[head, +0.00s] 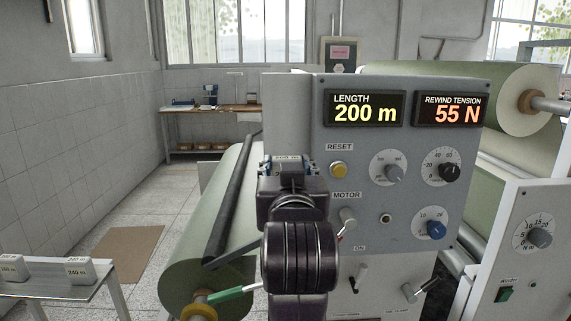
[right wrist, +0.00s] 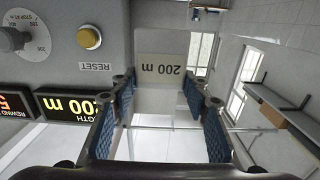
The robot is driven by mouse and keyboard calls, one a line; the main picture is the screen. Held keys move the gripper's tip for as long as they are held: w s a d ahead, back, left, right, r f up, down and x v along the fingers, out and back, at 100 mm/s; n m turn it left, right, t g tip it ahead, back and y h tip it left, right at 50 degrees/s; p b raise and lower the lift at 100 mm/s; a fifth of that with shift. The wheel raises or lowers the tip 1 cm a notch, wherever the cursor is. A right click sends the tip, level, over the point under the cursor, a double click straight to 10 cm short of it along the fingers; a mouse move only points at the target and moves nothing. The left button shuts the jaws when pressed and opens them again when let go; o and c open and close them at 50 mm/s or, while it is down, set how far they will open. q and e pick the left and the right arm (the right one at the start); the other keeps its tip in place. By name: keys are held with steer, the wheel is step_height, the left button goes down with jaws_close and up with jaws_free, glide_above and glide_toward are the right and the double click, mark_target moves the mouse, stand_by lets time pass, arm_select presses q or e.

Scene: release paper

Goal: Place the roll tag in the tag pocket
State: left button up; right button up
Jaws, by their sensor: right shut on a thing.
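The roll tag (right wrist: 160,72), a pale block labelled "200 m", sits between the blue-padded fingers of my right gripper (right wrist: 160,98) in the right wrist view, where its lettering is upside down. In the head view only the tag's top strip (head: 287,158) shows above my right gripper (head: 288,168), which is shut on it. The gripper is in front of the left edge of the grey control panel (head: 365,135). I cannot make out the tag pocket; my arm covers that part of the machine. My left gripper is not in view.
Two other tags (head: 78,267) (head: 12,268) stand on a small table (head: 60,289) at lower left. A green paper roll (head: 205,255) lies left of my arm. Knobs, a yellow reset button (head: 338,170) and switches stick out of the panel.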

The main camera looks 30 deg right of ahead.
steer(key=p+x, duration=0.1)
steer(key=x, duration=0.8)
steer(key=shift+s+d+f+p, duration=0.1)
steer(key=shift+p, duration=0.2)
steer(key=shift+w+d+f, duration=0.1)
steer(key=shift+w+f, duration=0.1)
steer(key=shift+f, duration=0.3)
steer(key=shift+w+d+f, duration=0.1)
steer(key=shift+w+f, duration=0.1)
steer(key=shift+f, duration=0.35)
steer(key=shift+s+a+f, duration=0.1)
steer(key=shift+s+f, duration=0.05)
steer(key=shift+f, duration=0.7)
step_height(320, 180, down, 2)
steer(key=shift+f+p, duration=0.15)
steer(key=shift+p, duration=0.25)
steer(key=shift+f+p, duration=0.3)
steer(key=shift+f, duration=0.15)
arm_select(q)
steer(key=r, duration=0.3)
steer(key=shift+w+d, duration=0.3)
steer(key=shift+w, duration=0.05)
